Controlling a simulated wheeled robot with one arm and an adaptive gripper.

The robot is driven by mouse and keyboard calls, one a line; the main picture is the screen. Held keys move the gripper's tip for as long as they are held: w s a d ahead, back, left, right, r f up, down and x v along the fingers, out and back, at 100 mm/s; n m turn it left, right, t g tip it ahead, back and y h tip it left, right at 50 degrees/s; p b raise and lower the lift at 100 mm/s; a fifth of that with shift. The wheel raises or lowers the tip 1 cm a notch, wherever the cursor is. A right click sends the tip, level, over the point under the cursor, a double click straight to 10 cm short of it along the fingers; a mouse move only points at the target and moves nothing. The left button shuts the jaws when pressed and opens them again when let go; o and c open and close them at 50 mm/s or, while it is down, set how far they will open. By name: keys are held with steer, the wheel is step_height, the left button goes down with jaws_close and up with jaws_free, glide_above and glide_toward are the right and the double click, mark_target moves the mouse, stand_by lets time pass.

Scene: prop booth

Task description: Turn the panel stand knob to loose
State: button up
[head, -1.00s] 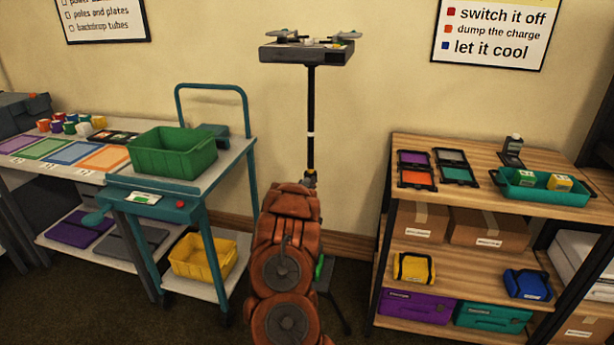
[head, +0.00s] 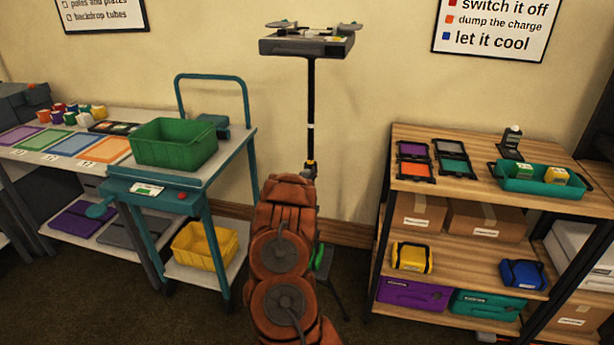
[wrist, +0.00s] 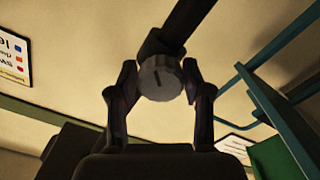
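The panel stand is a thin black pole (head: 311,95) with a flat grey panel (head: 305,46) on top, against the back wall. Its round grey knob (wrist: 160,78) shows in the wrist view, with a dark pointer line tilted slightly off upright. My gripper (wrist: 160,75) has one finger on each side of the knob. The fingers stand apart, and I cannot tell whether they touch it. In the head view my orange arm hides the gripper and knob. No loose or tight label is readable.
A teal cart (head: 150,196) with a green bin (head: 174,144) stands left of the stand. A wooden shelf unit (head: 400,183) with frames, a teal tray (head: 540,183) and boxes stands on the right.

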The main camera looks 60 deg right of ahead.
steer(key=shift+o, duration=1.2)
steer(key=shift+a, duration=0.15)
steer(key=v, duration=1.1)
steer(key=shift+s+a, duration=0.15)
steer(key=shift+a, duration=0.2)
steer(key=shift+r, duration=0.1)
